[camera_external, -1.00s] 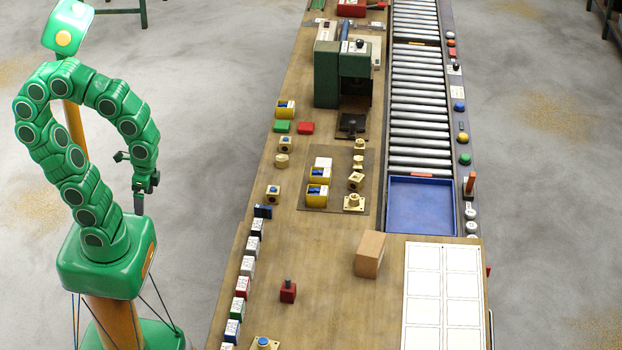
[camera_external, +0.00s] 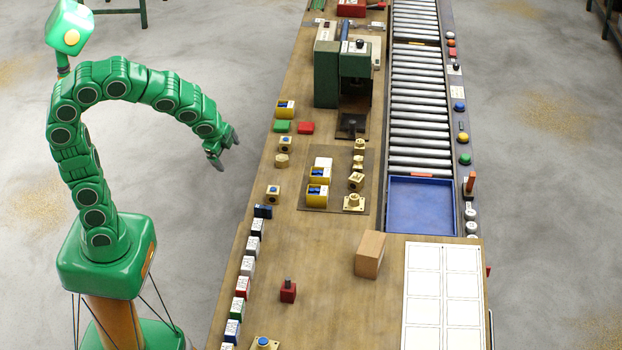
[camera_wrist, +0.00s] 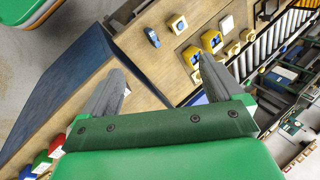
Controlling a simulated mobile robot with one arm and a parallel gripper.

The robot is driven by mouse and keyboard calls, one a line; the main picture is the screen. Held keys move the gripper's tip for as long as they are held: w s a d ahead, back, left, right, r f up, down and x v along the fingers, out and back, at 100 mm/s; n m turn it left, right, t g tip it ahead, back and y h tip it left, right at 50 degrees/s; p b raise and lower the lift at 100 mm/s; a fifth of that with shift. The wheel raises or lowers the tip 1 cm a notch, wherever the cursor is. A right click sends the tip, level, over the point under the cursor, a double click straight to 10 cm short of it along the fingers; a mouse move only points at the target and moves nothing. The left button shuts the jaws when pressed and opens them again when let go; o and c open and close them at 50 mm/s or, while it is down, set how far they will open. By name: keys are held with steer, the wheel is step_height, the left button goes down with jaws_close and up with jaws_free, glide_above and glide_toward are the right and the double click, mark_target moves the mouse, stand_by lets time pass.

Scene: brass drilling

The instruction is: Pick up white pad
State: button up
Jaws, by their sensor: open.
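A small white block (camera_external: 323,163), possibly the white pad, lies on the brown mat behind two yellow boxes in the external view. A pale block that may be the same one shows beyond the right finger in the wrist view (camera_wrist: 226,23). A white-labelled block (camera_external: 248,266) also stands in the row along the bench's left edge; I cannot tell for sure which is the pad. My gripper (camera_external: 227,152) is open and empty, over the floor just left of the bench and apart from both. Its two grey fingers spread wide in the wrist view (camera_wrist: 164,62).
A green block (camera_external: 282,127) and a red block (camera_external: 306,128) lie near the bench's left side. A dark green press (camera_external: 327,75) stands behind the mat. A blue tray (camera_external: 420,200) and roller conveyor are to the right. The bench left of the cardboard box (camera_external: 369,254) has clear room.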

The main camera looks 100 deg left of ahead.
steer(key=w+a+f+m+t+y, duration=0.1)
steer(key=w+a+m, duration=0.4)
steer(key=a, duration=0.5)
steer(key=w+a+f+m+t+y, duration=0.1)
steer(key=w+a+m+t+y, duration=0.15)
steer(key=w+a, duration=0.5)
steer(key=w+a+f+m+t, duration=0.1)
steer(key=w+a+m, duration=0.35)
steer(key=a, duration=0.75)
steer(key=w+a+f+m+t+h, duration=0.2)
steer(key=a+f+m, duration=0.3)
steer(key=f+m, duration=0.2)
steer(key=w+a+f+m+t+h, duration=0.2)
steer(key=a+f+m+t, duration=0.15)
steer(key=f+m, duration=0.3)
steer(key=m+h, duration=0.3)
steer(key=m, duration=0.2)
glide_toward(328, 162)
steer(key=shift+w+a+r+n+t, duration=0.2)
steer(key=shift+w+a+t, duration=0.25)
steer(key=shift+a, duration=0.3)
steer(key=shift+s+d+f+m+t+h, duration=0.15)
steer(key=shift+d+f+m+h, duration=0.1)
steer(key=shift+f+m+h, duration=0.15)
steer(key=shift+s+d+f+m+t+h, duration=0.1)
steer(key=shift+d+f+m+h, duration=0.15)
steer(key=shift+f+m, duration=0.15)
steer(key=shift+x, duration=3.95)
steer(key=shift+s+a, duration=0.1)
steer(key=shift+a, duration=0.05)
